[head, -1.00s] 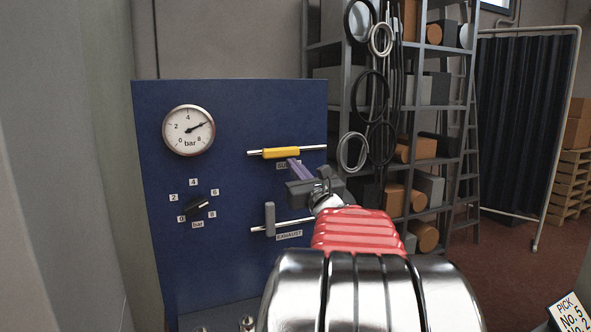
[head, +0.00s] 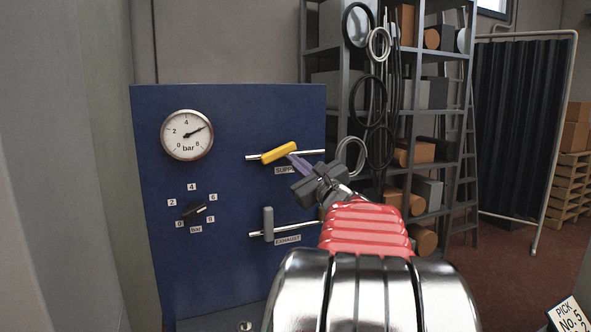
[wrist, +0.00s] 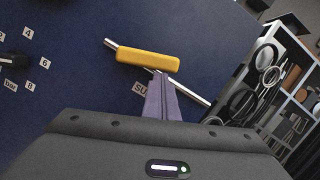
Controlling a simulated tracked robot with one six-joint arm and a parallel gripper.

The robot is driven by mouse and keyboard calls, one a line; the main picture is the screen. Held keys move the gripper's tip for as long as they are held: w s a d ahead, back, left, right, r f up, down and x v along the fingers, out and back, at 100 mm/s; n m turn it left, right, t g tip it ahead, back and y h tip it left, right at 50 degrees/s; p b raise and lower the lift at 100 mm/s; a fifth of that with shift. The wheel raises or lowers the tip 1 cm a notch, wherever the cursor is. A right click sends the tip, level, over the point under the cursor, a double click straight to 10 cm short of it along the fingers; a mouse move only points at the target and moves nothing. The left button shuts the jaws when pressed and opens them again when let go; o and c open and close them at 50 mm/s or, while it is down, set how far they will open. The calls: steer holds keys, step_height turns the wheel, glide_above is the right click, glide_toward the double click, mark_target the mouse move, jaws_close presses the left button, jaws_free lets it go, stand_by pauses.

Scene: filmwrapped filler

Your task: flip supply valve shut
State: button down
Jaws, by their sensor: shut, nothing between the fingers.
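The supply valve's yellow handle (head: 279,153) sits on a silver pipe (head: 312,153) on the blue panel, above a partly covered label (head: 284,170). The handle is tilted, its right end higher than the pipe line in the head view. In the wrist view the yellow handle (wrist: 147,59) lies at an angle across the pipe (wrist: 191,89). My gripper (head: 291,158) is shut and empty, its purple fingertips at the right half of the handle, from below. In the wrist view the fingertips (wrist: 160,78) reach close under the handle; I cannot tell whether they touch.
The exhaust valve's grey handle (head: 268,224) stands crosswise on its lower pipe. A pressure gauge (head: 187,135) reads about 6 bar, and a black knob (head: 195,211) sits below it. A shelf with hoses (head: 371,97) stands right of the panel.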

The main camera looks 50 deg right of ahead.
mark_target(293, 146)
step_height(293, 146, up, 2)
steer(key=n, duration=0.1)
steer(key=n+y, duration=0.1)
steer(key=n, duration=0.2)
steer(key=shift+r+n+y, duration=0.25)
steer(key=shift+n+y, duration=0.05)
steer(key=r+n, duration=0.1)
steer(key=n, duration=0.1)
steer(key=r+n+y, duration=0.1)
steer(key=n, duration=0.1)
steer(key=shift+w+a, duration=0.2)
steer(key=shift+a, duration=0.2)
steer(key=shift+w+a+r+n+g+y, duration=0.15)
steer(key=shift+w+a+r+n+g, duration=0.2)
steer(key=shift+n, duration=0.75)
steer(key=shift+w+a+r+n+g+y, duration=0.15)
steer(key=shift+a+r+n, duration=0.25)
steer(key=shift+n, duration=0.7)
steer(key=shift+w+a+r+n+g+y, duration=0.2)
steer(key=shift+a+r+n+g, duration=0.15)
steer(key=shift+n, duration=0.75)
